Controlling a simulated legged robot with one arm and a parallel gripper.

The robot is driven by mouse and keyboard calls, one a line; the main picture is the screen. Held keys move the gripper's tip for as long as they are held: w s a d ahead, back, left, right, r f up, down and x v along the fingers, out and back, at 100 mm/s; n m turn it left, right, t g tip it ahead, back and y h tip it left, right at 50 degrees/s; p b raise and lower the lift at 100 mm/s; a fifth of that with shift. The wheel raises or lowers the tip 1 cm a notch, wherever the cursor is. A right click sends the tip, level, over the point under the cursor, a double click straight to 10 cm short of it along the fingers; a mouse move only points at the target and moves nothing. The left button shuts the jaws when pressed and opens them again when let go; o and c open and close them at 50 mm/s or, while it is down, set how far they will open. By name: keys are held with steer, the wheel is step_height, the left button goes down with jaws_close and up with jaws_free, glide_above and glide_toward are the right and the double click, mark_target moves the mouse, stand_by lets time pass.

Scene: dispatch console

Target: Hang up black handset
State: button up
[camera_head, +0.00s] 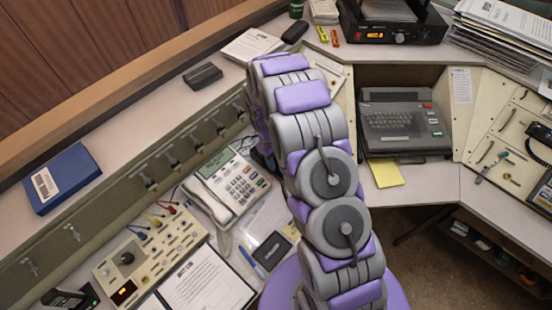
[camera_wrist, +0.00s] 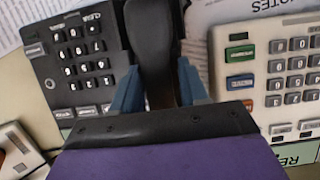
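The black handset (camera_wrist: 153,35) shows in the wrist view, running down from the top edge between the two blue fingers of my gripper (camera_wrist: 158,88). The fingers sit close along both its sides and appear shut on it. Its lower end is hidden by my gripper's body. The black phone (camera_wrist: 72,98) with its keypad lies just left of the handset. I cannot tell whether the handset touches the phone's cradle. In the head view my arm hides the handset, the gripper and most of the black phone.
A white desk phone (camera_head: 242,185) stands beside the arm and also shows at right in the wrist view (camera_wrist: 248,98). A control panel (camera_head: 150,257) and a clipboard (camera_head: 205,283) lie in front. A typewriter-like machine (camera_head: 398,125) sits in the right-hand bay.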

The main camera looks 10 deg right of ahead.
steer(key=shift+o, duration=1)
steer(key=shift+w, duration=0.1)
steer(key=shift+w+d+r, duration=0.1)
steer(key=shift+d, duration=0.05)
